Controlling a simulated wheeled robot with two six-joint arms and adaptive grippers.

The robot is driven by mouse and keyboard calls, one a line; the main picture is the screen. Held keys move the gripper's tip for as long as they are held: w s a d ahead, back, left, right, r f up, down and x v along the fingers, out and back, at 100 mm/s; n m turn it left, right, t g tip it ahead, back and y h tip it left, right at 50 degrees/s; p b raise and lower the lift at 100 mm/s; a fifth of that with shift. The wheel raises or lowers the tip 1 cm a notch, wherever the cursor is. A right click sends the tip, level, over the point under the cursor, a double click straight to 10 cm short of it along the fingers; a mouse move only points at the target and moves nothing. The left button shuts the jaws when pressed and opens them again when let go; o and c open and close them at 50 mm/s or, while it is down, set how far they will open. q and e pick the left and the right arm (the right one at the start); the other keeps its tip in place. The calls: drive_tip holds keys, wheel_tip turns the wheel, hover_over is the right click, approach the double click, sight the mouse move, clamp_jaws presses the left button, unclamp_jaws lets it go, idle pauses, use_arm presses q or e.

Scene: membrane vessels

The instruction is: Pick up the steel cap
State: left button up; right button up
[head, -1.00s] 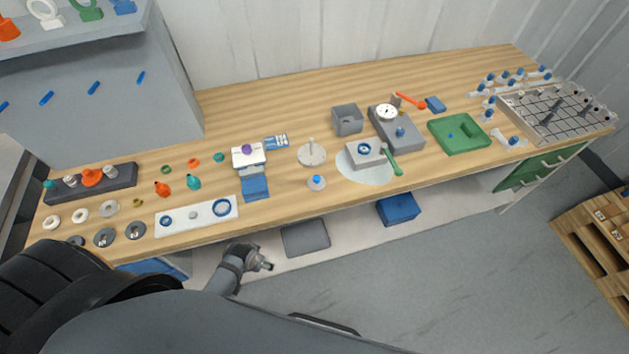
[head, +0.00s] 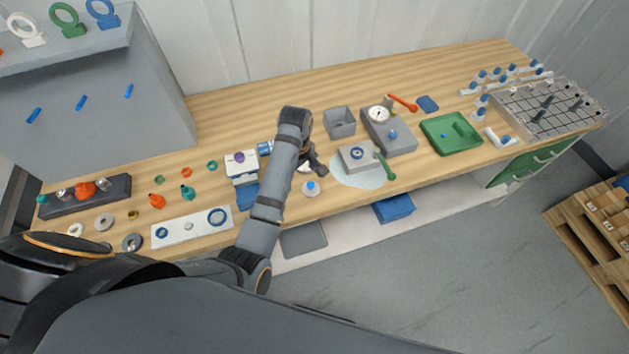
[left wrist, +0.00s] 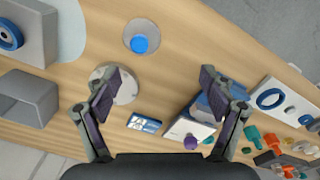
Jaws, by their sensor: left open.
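Small silver-coloured pieces that look like steel caps (head: 103,184) stand with teal and orange ones on a dark rack (head: 112,198) at the bench's left end in the head view. I cannot tell for sure which one the task means. My left gripper (head: 319,168) is above the middle of the bench, far to the right of that rack. In the left wrist view the left gripper (left wrist: 160,77) is open with nothing between its fingers. A pale round disc (left wrist: 122,88) lies below, partly hidden by one finger. My right gripper is not in view.
A grey open box (head: 340,123), a dial-gauge block (head: 390,132) and a green tray (head: 455,147) are right of my arm. A white plate with blue rings (head: 197,226) lies near the front edge at left. The back strip of the bench is clear.

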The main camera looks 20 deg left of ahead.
sight(311, 184)
use_arm(q)
drive_tip(key=shift+w+d+r+n, duration=0.3)
drive_tip(key=shift+w+d+r, duration=0.05)
drive_tip(key=shift+w+r, duration=0.15)
drive_tip(key=shift+w+d+r+n, duration=0.3)
drive_tip(key=shift+w+r, duration=0.15)
drive_tip(key=shift+w, duration=0.05)
drive_tip(key=shift+w+d+r, duration=0.15)
drive_tip(key=shift+d+r, duration=0.05)
drive_tip(key=shift+f, duration=0.3)
wheel_tip(311, 184, down, 4)
drive_tip(key=shift+p, duration=0.55)
drive_tip(key=shift+f, duration=0.3)
drive_tip(key=shift+d+f+p, duration=0.1)
drive_tip(key=shift+f+p, duration=0.2)
drive_tip(key=shift+p, duration=0.05)
drive_tip(key=f, duration=0.2)
drive_tip(key=f+p, duration=0.1)
drive_tip(key=f, duration=0.1)
drive_tip(key=shift+d, duration=0.25)
drive_tip(key=shift+f, duration=0.3)
drive_tip(key=c, duration=1.4)
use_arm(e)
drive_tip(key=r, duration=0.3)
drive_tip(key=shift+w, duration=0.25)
